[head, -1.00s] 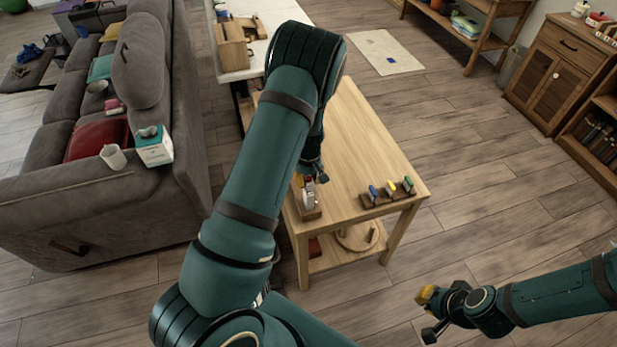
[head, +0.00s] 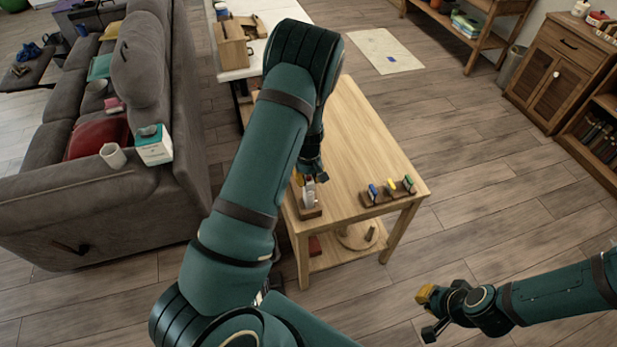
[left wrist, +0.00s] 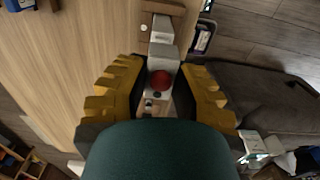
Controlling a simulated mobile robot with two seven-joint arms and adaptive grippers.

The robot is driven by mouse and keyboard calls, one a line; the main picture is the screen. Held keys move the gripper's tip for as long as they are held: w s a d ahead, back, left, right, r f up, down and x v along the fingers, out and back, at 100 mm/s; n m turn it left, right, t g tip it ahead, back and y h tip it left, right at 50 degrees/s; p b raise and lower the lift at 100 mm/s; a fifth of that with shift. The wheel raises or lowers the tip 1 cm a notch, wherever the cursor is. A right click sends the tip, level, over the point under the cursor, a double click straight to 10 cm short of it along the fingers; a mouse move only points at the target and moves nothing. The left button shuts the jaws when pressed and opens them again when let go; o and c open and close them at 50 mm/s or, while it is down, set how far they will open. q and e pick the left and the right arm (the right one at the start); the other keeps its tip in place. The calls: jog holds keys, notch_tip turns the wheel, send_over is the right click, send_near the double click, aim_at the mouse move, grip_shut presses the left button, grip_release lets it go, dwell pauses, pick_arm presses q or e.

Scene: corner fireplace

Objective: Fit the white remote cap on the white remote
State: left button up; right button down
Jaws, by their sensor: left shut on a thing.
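My left gripper (head: 310,178) is over the near left corner of the wooden table. In the left wrist view its two yellow-padded fingers (left wrist: 160,78) are shut on a white piece with a round red spot, which I take to be the white remote cap (left wrist: 163,58). The white remote (head: 309,198) stands in a small wooden holder (head: 311,213), just below the gripper. In the left wrist view a pale part, likely the remote (left wrist: 161,27), shows beyond the piece; whether they touch I cannot tell.
A wooden rack with several small coloured items (head: 388,192) stands on the right of the table. The middle of the table (head: 355,135) is clear. A grey sofa (head: 120,190) stands to the left. The table's lower shelf holds a round wooden object (head: 362,237).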

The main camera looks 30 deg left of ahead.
pick_arm(q)
jog(key=shift+f+b, duration=1.1)
jog(key=shift+f, duration=0.3)
dwell(0.8)
jog(key=o, duration=1)
jog(key=shift+c, duration=0.2)
notch_tip(320, 180, up, 12)
jog(key=shift+f, duration=0.1)
jog(key=s+d+f+m+h+b, duration=0.1)
jog(key=s+d+f+m, duration=0.1)
jog(key=s+d+f, duration=0.3)
jog(key=s+d+f+m+b, duration=0.15)
jog(key=d+f, duration=0.25)
jog(key=f, duration=0.4)
jog(key=s+d+f+m+t+h+b, duration=0.1)
jog(key=s+d+f+m+t+h, duration=0.1)
jog(key=s+d, duration=0.8)
jog(key=d+f+m, duration=0.1)
jog(key=d+m, duration=0.1)
jog(key=shift+d+h+b, duration=0.4)
